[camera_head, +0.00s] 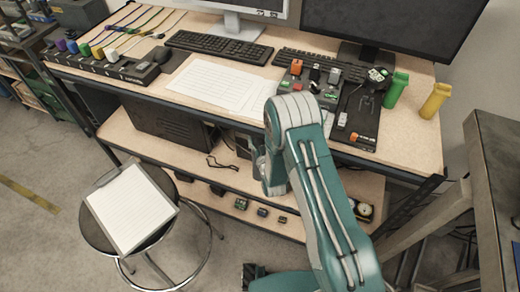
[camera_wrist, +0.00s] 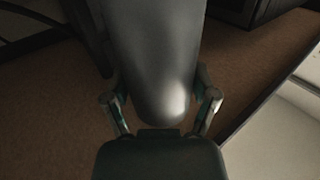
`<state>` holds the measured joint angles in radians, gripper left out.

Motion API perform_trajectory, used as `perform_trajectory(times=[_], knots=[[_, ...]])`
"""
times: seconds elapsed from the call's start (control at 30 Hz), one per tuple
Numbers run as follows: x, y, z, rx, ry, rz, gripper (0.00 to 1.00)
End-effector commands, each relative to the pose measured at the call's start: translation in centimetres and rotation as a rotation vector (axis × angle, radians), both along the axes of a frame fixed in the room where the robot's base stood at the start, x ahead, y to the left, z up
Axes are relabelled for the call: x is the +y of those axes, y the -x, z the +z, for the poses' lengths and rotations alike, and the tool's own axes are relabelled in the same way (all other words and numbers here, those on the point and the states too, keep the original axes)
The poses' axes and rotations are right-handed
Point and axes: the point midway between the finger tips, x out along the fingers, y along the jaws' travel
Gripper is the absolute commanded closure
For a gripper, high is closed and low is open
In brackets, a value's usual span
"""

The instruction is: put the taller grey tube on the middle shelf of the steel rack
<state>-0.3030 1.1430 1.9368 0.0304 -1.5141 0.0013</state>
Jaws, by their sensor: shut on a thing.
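My gripper (camera_wrist: 160,100) is shut on a grey tube (camera_wrist: 152,45), with one finger on each side of it in the wrist view. The tube is smooth and dark grey, and its far end runs out of the top of that view. I cannot tell its full length or whether it is the taller one. In the head view my gripper (camera_head: 262,163) is at the front of the bench, above the wooden lower shelf (camera_head: 225,180), partly hidden by my arm. A steel shelf unit (camera_head: 28,75) shows at the left edge; its middle shelf is not clear.
The bench top (camera_head: 230,135) carries keyboards, monitors, papers (camera_head: 215,82), a green tube (camera_head: 396,90) and a yellow tube (camera_head: 434,100). A stool (camera_head: 180,200) with paper stands front left. A dark computer case (camera_head: 165,125) sits on the lower shelf. A grey table (camera_head: 490,150) stands right.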

Motion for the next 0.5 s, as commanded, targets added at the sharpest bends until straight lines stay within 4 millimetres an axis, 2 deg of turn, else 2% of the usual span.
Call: perform_trajectory(times=[0.37,0.5], knots=[[0.0,-0.1,-2.3,-0.006,-0.002,-0.001,0.86],[0.0,-0.1,-4.1,-0.005,-0.001,-0.001,0.86]])
